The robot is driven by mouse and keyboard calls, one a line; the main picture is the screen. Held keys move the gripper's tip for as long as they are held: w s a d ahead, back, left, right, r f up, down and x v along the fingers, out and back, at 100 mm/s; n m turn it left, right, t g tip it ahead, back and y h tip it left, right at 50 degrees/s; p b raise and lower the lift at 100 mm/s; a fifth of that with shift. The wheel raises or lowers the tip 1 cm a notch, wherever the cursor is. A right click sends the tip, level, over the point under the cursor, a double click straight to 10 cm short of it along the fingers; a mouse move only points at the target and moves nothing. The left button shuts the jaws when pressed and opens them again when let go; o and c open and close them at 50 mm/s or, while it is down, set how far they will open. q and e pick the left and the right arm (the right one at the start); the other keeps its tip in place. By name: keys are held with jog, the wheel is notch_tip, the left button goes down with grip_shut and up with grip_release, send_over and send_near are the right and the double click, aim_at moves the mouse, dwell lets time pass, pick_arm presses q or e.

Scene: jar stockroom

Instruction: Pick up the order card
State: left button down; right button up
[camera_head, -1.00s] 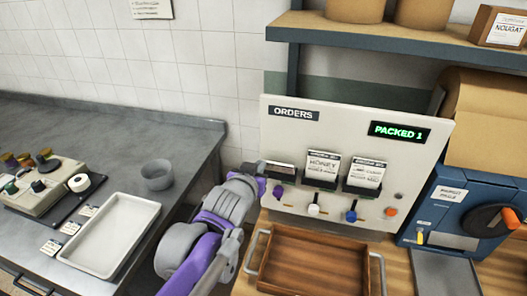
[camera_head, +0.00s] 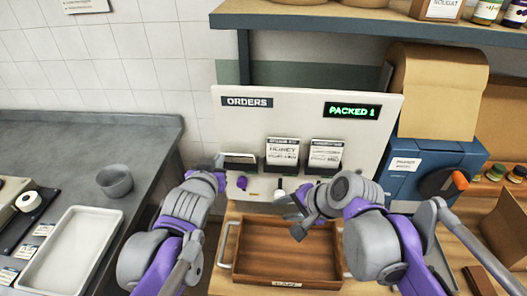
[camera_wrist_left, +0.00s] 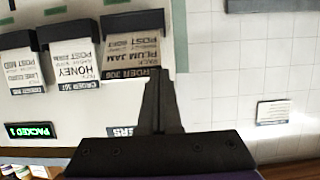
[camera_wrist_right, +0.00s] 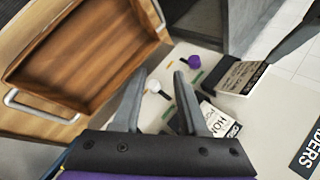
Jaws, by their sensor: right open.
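Three order cards stand in dark holders on the pale orders panel. The plum jam card (camera_wrist_left: 130,50) is at the panel's left in the head view, where its holder (camera_head: 240,158) is partly covered by my left gripper (camera_head: 220,165). In the left wrist view, my left gripper (camera_wrist_left: 160,75) has its fingers together, overlapping this card's edge; no clear grip on it shows. The honey card (camera_head: 283,150) is in the middle and a third card (camera_head: 325,153) is on the right. My right gripper (camera_wrist_right: 161,73) is open and empty, near the white knob (camera_wrist_right: 153,85) below the cards.
A wooden tray (camera_head: 233,240) lies on the bench below the panel. A blue machine (camera_head: 400,185) stands to the right. A shelf (camera_head: 350,22) runs overhead. A grey bowl (camera_head: 115,180) and a white tray (camera_head: 60,262) are on the left counter.

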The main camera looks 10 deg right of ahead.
aim_at(237, 159)
jog(key=w+a+r+m+y, duration=0.1)
jog(key=w+r+m, duration=0.1)
jog(key=w+r, duration=0.1)
jog(key=w+a+r+m+y, duration=0.1)
jog(key=w+r+m, duration=0.2)
jog(key=w+a+r+m+t+y, duration=0.1)
jog(key=w+r+m, duration=0.1)
jog(key=w+r, duration=0.1)
jog(key=shift+w+a+r, duration=0.15)
jog(key=shift+w+a, duration=0.1)
jog(key=shift+w, duration=0.35)
jog(key=x, duration=1.2)
jog(key=shift+a, duration=0.1)
grip_shut()
